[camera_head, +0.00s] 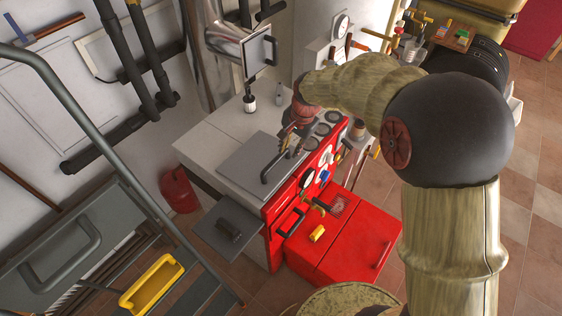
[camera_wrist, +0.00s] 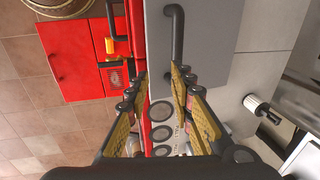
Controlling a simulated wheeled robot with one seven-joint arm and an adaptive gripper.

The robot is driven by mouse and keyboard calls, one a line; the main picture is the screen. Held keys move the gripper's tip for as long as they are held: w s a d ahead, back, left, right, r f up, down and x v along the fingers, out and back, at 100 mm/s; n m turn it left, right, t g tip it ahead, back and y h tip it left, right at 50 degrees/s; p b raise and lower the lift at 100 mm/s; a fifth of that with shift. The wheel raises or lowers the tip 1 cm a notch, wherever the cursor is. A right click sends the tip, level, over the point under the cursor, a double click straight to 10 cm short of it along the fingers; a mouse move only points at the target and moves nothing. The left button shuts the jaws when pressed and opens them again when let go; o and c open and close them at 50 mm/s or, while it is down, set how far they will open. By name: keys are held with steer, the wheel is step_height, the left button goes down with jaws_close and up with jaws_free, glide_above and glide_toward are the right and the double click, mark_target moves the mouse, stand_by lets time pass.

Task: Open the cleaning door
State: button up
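The boiler has a red front (camera_head: 345,240) and a pale top (camera_head: 225,120). A grey plate (camera_head: 252,152) with a dark bar handle (camera_head: 270,168) lies on its top; I cannot tell for sure whether this is the cleaning door. In the wrist view the plate (camera_wrist: 208,45) fills the top middle, and its handle (camera_wrist: 177,35) ends close to the right fingertip. My gripper (camera_head: 288,143) is above the boiler's red edge beside this handle. In the wrist view my gripper (camera_wrist: 160,80) has its fingers apart with nothing held between them. Whether a finger touches the handle is unclear.
A grey panel (camera_head: 225,232) with a black handle sticks out at the boiler's lower left. A dark handle (camera_head: 290,222) sits on the red front, with a yellow part (camera_head: 317,233) nearby. A grey stepladder (camera_head: 120,195) stands left.

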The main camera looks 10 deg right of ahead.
steer(key=s+m+y, duration=0.1)
steer(key=m, duration=0.2)
steer(key=s+a+m+y+p, duration=0.1)
steer(key=s+m, duration=0.1)
steer(key=m, duration=0.1)
steer(key=s+f+m+t+y, duration=0.1)
steer(key=s+m, duration=0.1)
steer(key=m, duration=0.2)
steer(key=shift+s+a+f, duration=0.1)
steer(key=shift+s+a, duration=0.1)
steer(key=shift+s, duration=0.05)
jaws_close()
steer(key=m+t+b, duration=0.1)
steer(key=m+b, duration=0.3)
steer(key=m, duration=0.4)
glide_toward(273, 178)
steer(key=x, duration=0.5)
steer(key=shift+a+f, duration=0.15)
steer(key=shift+f, duration=0.2)
steer(key=shift+r+p, duration=0.25)
steer(key=shift+p, duration=0.2)
steer(key=shift+r+p, duration=0.15)
steer(key=shift+p, duration=0.25)
steer(key=shift+w+a+r+p, duration=0.1)
steer(key=shift+w+r+p, duration=0.1)
steer(key=shift+p, duration=0.3)
